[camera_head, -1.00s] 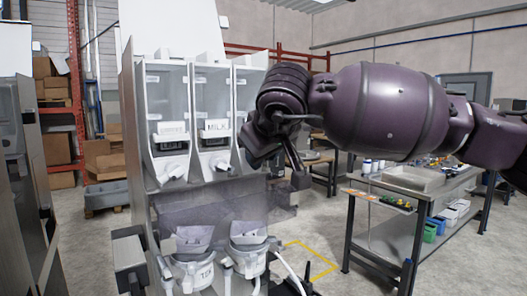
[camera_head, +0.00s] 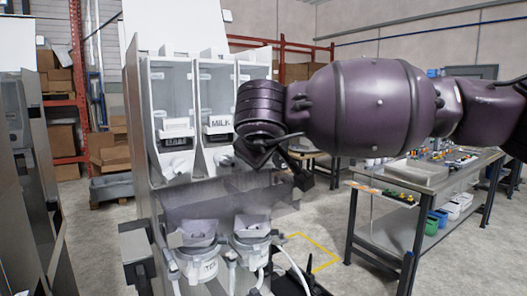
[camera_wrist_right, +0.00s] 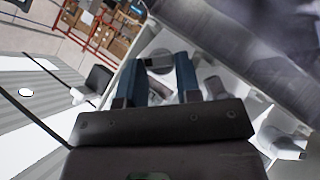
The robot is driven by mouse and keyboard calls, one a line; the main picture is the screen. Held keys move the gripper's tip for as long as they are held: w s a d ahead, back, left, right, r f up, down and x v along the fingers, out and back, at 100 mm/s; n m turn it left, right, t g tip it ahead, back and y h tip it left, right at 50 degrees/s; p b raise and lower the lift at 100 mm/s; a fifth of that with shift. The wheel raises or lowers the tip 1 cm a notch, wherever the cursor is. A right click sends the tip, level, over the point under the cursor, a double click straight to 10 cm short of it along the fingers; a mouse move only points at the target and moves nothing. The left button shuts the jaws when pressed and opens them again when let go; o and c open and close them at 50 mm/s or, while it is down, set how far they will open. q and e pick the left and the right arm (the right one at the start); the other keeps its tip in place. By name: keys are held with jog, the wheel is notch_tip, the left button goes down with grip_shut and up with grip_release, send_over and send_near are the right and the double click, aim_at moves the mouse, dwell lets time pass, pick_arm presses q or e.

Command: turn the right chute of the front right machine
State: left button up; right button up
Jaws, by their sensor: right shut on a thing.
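The dispenser machine (camera_head: 143,130) stands at centre left in the head view, with clear canisters side by side. The left chute (camera_head: 176,169) and the middle chute (camera_head: 221,160), under the MILK label, are white and point down. The right chute is hidden there behind my right gripper (camera_head: 262,153), which is at the right canister's front. In the right wrist view, a white chute part (camera_wrist_right: 158,92) shows between the two blue-grey fingers of my right gripper (camera_wrist_right: 158,76). The gripper is shut on it. How far the chute is turned cannot be told. My left gripper is out of view.
White mixing bowls (camera_head: 197,262) with hoses sit below the chutes. Another machine (camera_head: 40,190) stands close at the left edge. A metal workbench (camera_head: 432,178) with tools and bins is on the right, with open floor between.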

jog(key=o, duration=0.9)
jog(key=shift+r, duration=0.1)
jog(key=v, duration=1)
jog(key=shift+s+r, duration=0.2)
jog(key=shift+s, duration=0.1)
